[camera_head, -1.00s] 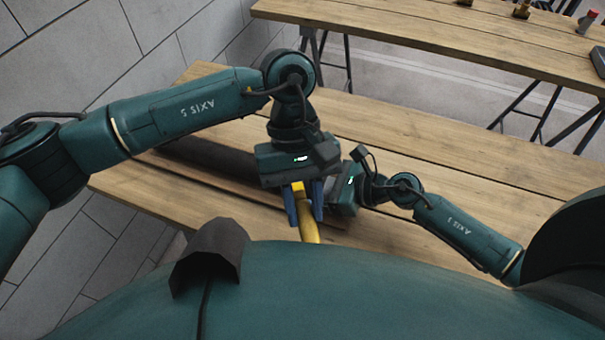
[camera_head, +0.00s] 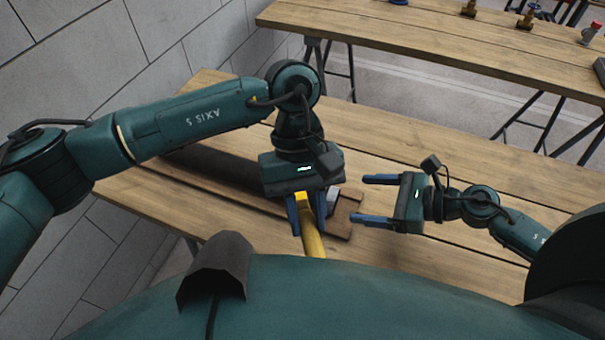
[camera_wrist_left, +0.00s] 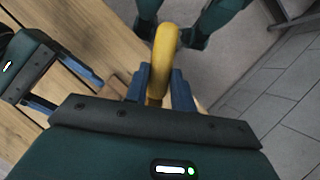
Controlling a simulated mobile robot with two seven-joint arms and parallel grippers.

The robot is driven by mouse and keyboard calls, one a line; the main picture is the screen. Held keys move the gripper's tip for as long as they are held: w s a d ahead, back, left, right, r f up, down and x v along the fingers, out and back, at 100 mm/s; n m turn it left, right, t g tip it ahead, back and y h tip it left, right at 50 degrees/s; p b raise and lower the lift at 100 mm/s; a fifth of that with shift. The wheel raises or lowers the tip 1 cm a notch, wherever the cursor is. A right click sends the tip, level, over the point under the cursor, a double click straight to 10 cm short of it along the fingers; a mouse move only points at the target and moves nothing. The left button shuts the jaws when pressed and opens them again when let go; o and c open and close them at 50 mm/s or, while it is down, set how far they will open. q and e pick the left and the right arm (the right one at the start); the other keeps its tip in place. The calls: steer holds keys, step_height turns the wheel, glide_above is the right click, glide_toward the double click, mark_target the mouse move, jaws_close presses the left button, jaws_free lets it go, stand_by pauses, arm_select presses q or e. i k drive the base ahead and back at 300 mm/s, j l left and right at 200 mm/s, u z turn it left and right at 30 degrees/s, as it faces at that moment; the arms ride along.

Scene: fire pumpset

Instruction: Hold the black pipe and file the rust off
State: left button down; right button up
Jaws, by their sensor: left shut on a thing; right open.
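The black pipe (camera_head: 215,164) lies on a brown wooden board (camera_head: 172,179) on the near table, partly behind my left arm. My left gripper (camera_head: 307,228) points down near the table's front edge and is shut on a yellow handle (camera_head: 313,243). The yellow handle (camera_wrist_left: 163,48) also shows between the blue fingers in the left wrist view. I cannot tell whether it belongs to the file. A small grey metal piece (camera_head: 332,197) shows just behind the left fingers. My right gripper (camera_head: 361,199) is open and empty to the right, its fingers pointing left.
The near wooden table (camera_head: 420,160) is clear behind and right of my right gripper. A second wooden table (camera_head: 430,40) stands behind, with brass fittings (camera_head: 468,9) and a red-topped item (camera_head: 592,30) on it. A tiled wall (camera_head: 150,30) is at the left.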

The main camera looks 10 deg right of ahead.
mark_target(245, 172)
steer(key=k, duration=1)
